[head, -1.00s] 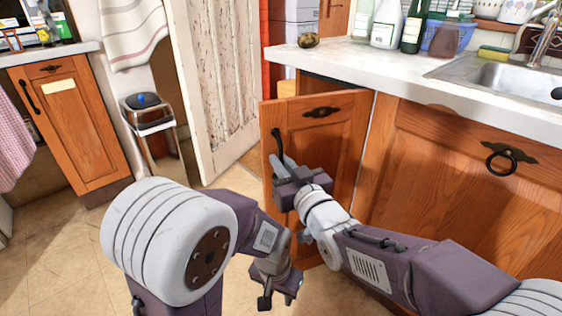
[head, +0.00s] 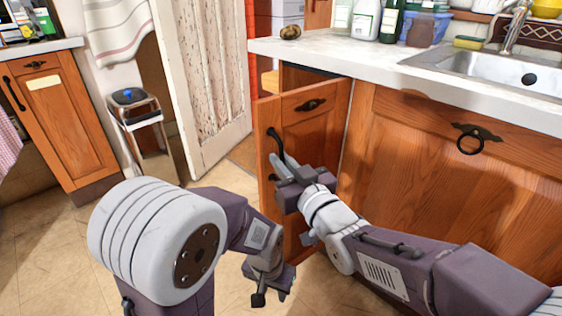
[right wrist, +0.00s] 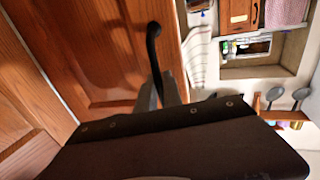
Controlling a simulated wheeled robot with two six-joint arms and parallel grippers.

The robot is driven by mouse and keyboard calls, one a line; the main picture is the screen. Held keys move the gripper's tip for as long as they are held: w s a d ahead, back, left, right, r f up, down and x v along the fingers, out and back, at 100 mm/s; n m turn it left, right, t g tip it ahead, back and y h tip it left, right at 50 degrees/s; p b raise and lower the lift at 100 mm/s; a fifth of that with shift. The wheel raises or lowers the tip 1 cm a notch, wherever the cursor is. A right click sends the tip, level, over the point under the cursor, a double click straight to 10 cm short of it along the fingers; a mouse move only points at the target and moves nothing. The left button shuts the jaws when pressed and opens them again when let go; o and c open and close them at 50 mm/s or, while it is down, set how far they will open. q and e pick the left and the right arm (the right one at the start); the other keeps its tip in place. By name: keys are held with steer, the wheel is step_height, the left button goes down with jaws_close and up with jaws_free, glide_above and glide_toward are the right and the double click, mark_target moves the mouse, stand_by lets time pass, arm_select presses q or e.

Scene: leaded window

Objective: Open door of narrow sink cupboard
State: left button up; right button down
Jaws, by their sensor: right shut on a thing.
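The narrow wooden cupboard door (head: 318,130) under the counter stands ajar, with a dark gap above its top edge. Its black bar handle (head: 275,142) is near its left edge; in the right wrist view the handle (right wrist: 153,45) runs down between my fingers. My right gripper (head: 279,165) is shut on this handle, and its fingers also show in the right wrist view (right wrist: 160,94). The lower end of the handle is hidden by the gripper. My left gripper (head: 268,292) hangs low, empty, left of the door's bottom; its finger gap is unclear.
The white counter (head: 400,75) with a sink (head: 490,75) runs above the door. A wide wooden front (head: 430,160) with a ring pull is to its right. Tiled floor (head: 40,240) is free.

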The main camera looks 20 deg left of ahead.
steer(key=c, duration=1.8)
jaws_free()
steer(key=p+v, duration=0.3)
steer(key=v, duration=0.6)
